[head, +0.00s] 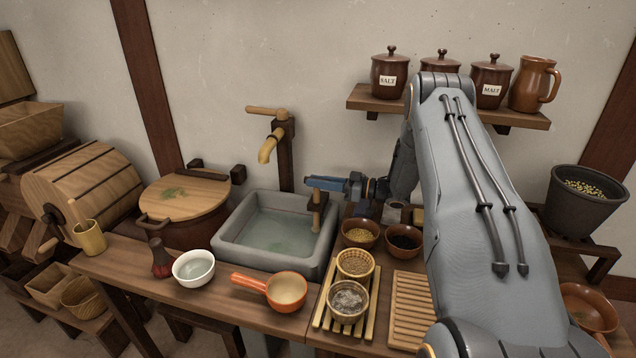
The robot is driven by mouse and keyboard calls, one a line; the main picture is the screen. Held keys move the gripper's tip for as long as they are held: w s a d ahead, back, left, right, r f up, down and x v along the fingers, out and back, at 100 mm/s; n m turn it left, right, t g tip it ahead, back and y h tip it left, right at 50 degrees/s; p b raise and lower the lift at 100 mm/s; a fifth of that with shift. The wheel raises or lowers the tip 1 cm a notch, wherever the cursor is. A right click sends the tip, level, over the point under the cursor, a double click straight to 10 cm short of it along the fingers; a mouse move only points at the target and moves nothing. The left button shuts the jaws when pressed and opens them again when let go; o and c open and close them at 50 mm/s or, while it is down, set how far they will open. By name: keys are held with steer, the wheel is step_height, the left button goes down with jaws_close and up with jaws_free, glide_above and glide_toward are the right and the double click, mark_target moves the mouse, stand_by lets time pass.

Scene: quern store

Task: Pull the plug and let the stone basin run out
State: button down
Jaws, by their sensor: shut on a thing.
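The grey stone basin (228,240) is set in the wooden counter and holds greenish, clear-looking water (275,231). My gripper (318,187), blue, reaches in from the right over the basin's right side. It is shut on the upper part of an upright wooden plug handle (317,212). The handle's lower part stands in front of or against the basin's right inner wall. I cannot tell whether its foot is in the drain or lifted clear. The drain itself is hidden.
A wooden tap (268,150) stands behind the basin. A white bowl (193,268) and an orange long-handled pan (284,291) are in front. Bowls of grain (360,234) and dark stuff (403,241) stand close right, below my arm. A lidded tub (185,195) is left.

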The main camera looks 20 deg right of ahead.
steer(key=shift+r+p, duration=0.45)
steer(key=shift+r, duration=1.6)
steer(key=c, duration=1.6)
jaws_free()
steer(key=shift+s, duration=0.1)
steer(key=shift+s+d+f, duration=0.1)
steer(key=shift+s+d, duration=0.1)
steer(key=shift+d, duration=0.25)
steer(key=b+v, duration=0.2)
steer(key=v, duration=0.4)
steer(key=shift+s+d, duration=0.3)
